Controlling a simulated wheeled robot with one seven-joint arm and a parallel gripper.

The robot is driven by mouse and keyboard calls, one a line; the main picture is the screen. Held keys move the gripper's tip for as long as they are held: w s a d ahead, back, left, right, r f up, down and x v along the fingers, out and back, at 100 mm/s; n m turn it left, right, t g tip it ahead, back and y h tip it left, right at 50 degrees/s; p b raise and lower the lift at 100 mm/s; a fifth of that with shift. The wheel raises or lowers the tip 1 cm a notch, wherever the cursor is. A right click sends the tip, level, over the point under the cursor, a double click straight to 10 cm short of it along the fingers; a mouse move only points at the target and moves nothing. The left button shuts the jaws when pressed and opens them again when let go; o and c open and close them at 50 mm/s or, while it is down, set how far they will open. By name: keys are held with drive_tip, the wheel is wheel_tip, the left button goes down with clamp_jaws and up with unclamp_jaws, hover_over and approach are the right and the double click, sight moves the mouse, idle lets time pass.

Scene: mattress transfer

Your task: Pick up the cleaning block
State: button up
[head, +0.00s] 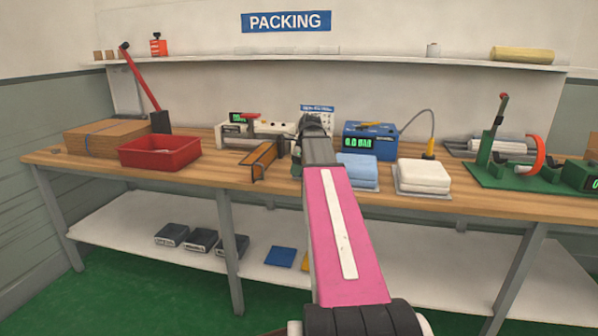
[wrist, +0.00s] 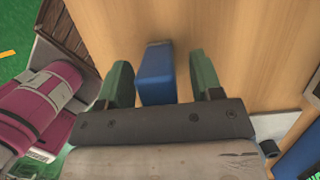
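A blue block (wrist: 155,75), which looks like the cleaning block, lies on the wooden tabletop in the wrist view. My gripper (wrist: 161,70) is open, with one green finger on each side of the block. A gap shows on both sides, wider on the right, so neither finger appears to touch it. In the head view my gripper (head: 298,150) is over the middle of the workbench (head: 240,187), and my arm reaches to it from below. I cannot make out the block there; the gripper and arm seem to hide it.
An orange and black holder (head: 263,159) stands just left of my gripper. A light blue pad (head: 357,172) and a white pad (head: 424,177) lie to the right, before a blue meter (head: 371,140). A red bin (head: 159,152) stands left and a green fixture (head: 510,178) far right.

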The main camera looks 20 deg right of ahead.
drive_tip(key=c, duration=1)
drive_tip(key=shift+o, duration=0.2)
drive_tip(key=shift+r, duration=0.15)
wheel_tip(320, 180, up, 4)
drive_tip(key=shift+f, duration=0.1)
drive_tip(key=s+a+r, duration=0.3)
drive_tip(key=a+r, duration=0.4)
drive_tip(key=a, duration=0.4)
drive_tip(key=shift+s, duration=0.4)
